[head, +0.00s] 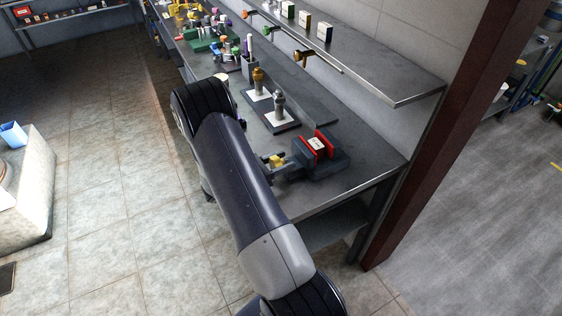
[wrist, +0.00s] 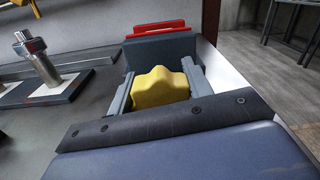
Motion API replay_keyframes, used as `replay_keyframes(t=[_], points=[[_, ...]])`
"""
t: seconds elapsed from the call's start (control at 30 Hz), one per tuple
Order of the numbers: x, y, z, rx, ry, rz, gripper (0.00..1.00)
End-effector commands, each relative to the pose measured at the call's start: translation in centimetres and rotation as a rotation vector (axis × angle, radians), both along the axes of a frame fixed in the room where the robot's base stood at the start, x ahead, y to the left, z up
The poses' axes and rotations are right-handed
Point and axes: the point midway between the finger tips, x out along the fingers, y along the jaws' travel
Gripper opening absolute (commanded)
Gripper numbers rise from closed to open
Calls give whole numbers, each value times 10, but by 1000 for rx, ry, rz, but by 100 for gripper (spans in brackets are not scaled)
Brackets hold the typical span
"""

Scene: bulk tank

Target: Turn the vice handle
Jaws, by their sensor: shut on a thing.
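The vice (head: 327,159) stands on the near end of the grey workbench in the head view. It has a dark body and red jaws, with a pale block (head: 317,143) between them. The yellow vice handle (head: 277,160) is on its left side. In the wrist view the handle (wrist: 159,88) is a lobed yellow knob with the dark vice body (wrist: 160,50) and a red jaw (wrist: 155,31) behind it. My gripper (wrist: 160,90) is shut on the handle, one grey finger on each side. The handle's far side is hidden.
A dark tray (head: 283,127) with two metal fittings stands on the bench (head: 368,165) beyond the vice. Tools and coloured parts crowd the bench's far end. A shelf (head: 385,90) overhangs the back. The bench to the right of the vice is clear.

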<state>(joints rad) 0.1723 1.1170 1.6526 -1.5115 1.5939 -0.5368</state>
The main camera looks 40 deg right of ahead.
Motion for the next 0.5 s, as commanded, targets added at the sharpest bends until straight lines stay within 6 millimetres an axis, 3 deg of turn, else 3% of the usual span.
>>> replay_keyframes(t=[0.27,0.5], points=[[0,0,-3,-11,-45,0,25],[0,0,-6,-46,-190,0,25]])
